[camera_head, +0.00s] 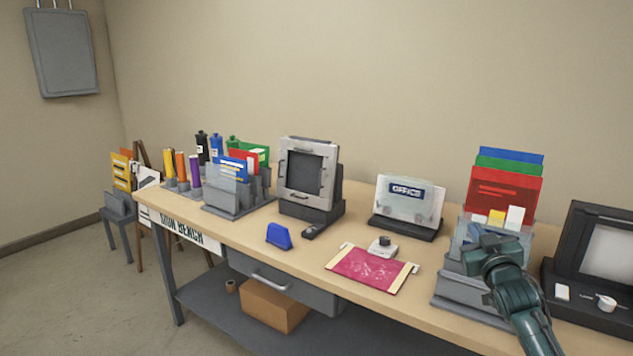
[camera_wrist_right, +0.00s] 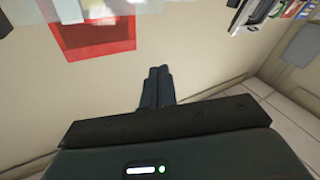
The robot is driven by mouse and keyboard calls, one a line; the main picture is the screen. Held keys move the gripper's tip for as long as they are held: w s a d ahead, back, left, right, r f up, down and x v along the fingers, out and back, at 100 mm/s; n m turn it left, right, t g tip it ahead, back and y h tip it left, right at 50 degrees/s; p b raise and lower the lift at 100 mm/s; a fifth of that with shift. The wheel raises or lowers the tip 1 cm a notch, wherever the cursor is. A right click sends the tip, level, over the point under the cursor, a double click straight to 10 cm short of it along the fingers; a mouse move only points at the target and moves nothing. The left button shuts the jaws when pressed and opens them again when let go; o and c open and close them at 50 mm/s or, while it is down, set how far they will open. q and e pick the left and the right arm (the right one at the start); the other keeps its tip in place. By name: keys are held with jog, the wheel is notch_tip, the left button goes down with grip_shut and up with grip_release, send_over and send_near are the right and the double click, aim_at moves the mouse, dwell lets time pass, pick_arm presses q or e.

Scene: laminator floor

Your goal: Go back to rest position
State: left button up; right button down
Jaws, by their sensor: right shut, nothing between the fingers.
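My right gripper (camera_head: 488,250) is at the right side of the bench, in front of the rack of coloured folders (camera_head: 503,185). In the right wrist view its two fingers (camera_wrist_right: 156,88) are together with nothing between them. A red folder (camera_wrist_right: 95,28) shows beyond the fingers in that view. My right arm comes in from the lower right and hides part of the folder rack's grey base. Whether the gripper touches the rack cannot be told. My left gripper is not in view.
The wooden bench (camera_head: 375,303) carries a grey framed device (camera_head: 308,172), an OFFICE sign holder (camera_head: 408,200), a pink mat (camera_head: 372,272), a blue block (camera_head: 278,236) and a dark-framed screen unit (camera_head: 600,262). A cardboard box (camera_head: 273,306) sits on the lower shelf.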

jog(key=s+a+f+g+y, duration=0.1)
jog(key=s+a+f+g, duration=0.1)
jog(key=s+a+f, duration=0.4)
jog(key=s+a+f+n+g+y, duration=0.1)
jog(key=s+f, duration=0.3)
jog(key=f, duration=0.5)
jog(key=s+a+f+g+y, duration=0.1)
jog(key=s+a+f+g, duration=0.1)
jog(key=s+a+f, duration=0.4)
jog(key=s+a+f+g, duration=0.1)
jog(key=s+a+f, duration=0.1)
jog(key=s, duration=0.6)
jog(key=s+a+f+g+y, duration=0.1)
jog(key=s+a+f, duration=0.2)
jog(key=s, duration=0.4)
jog(key=s+a+f+g+y, duration=0.1)
jog(key=s+a+f, duration=0.1)
jog(key=s, duration=0.6)
jog(key=shift+s+a+f+m+g, duration=0.3)
jog(key=shift+a+f, duration=0.1)
jog(key=shift+f, duration=0.45)
jog(key=c, duration=2.2)
grip_release()
